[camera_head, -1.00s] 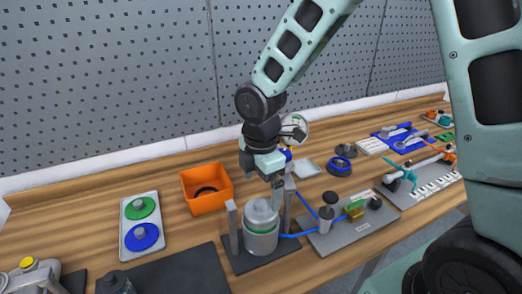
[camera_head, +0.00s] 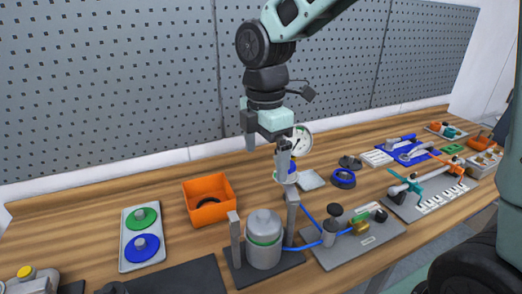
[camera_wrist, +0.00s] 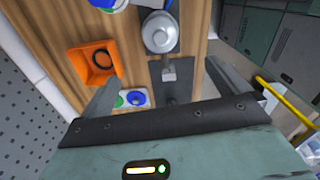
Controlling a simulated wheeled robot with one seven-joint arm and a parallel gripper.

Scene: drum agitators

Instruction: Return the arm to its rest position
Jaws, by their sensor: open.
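My gripper (camera_head: 268,150) hangs above the workbench in the head view, fingers pointing down, open and empty. It is behind and above a grey metal drum (camera_head: 264,238) that stands upright between two grey posts on a dark base plate. In the wrist view my gripper (camera_wrist: 165,100) shows both fingers spread wide apart. The drum (camera_wrist: 161,32) shows beyond the fingertips there, apart from them.
An orange bin (camera_head: 209,199) with a dark ring stands left of the drum. A grey tray (camera_head: 141,238) holds a green and a blue disc. A round gauge (camera_head: 300,140) stands behind my gripper. A pegboard (camera_head: 110,90) backs the bench. Fixtures crowd the right side.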

